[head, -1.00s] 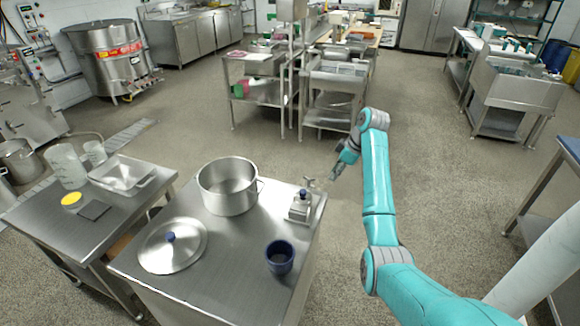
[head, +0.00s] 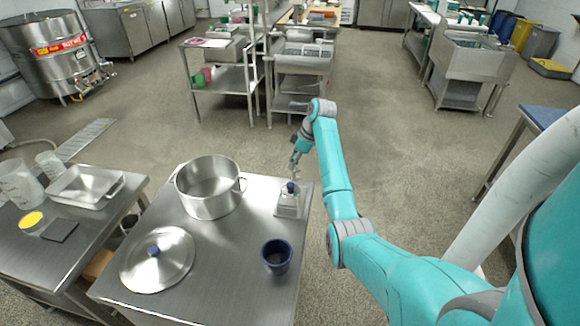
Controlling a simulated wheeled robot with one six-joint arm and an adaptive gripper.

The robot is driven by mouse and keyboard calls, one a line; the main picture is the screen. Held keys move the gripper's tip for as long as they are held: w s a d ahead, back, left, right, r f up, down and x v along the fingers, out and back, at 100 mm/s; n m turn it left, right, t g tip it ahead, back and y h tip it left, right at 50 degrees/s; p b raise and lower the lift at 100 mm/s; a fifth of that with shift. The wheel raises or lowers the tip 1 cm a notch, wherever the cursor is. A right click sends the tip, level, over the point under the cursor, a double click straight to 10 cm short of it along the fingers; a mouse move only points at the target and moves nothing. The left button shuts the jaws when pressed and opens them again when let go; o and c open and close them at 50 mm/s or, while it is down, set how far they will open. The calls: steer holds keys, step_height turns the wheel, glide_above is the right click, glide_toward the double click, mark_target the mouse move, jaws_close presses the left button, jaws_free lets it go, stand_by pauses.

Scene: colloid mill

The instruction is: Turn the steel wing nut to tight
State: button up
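The colloid mill seems to be the small steel device with a dark blue knob (head: 289,203) at the right edge of the steel table (head: 221,268). The steel wing nut cannot be made out now; my gripper covers the spot just behind the knob. My gripper (head: 293,174) points down there, at the far right corner of the table. Its fingers are small and blend with the steel, so I cannot tell whether they are open or shut, or touching anything.
A steel pot (head: 209,188), its lid (head: 157,260) and a dark blue cup (head: 277,256) stand on the same table. A side table at left holds a steel tray (head: 84,187). The floor (head: 410,160) right of my arm is clear.

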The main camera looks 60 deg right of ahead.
steer(key=shift+x, duration=1.4)
jaws_close()
steer(key=shift+s+d+m+g+h, duration=0.1)
steer(key=shift+d+m+g+h, duration=0.55)
steer(key=shift+m, duration=2.2)
steer(key=shift+s+a+m+h, duration=0.1)
steer(key=shift+m+h, duration=1.2)
steer(key=shift+m, duration=1.6)
steer(key=shift+s+d+m+g+h, duration=0.25)
steer(key=shift+m+h, duration=0.7)
steer(key=shift+m, duration=1.9)
steer(key=shift+d, duration=0.1)
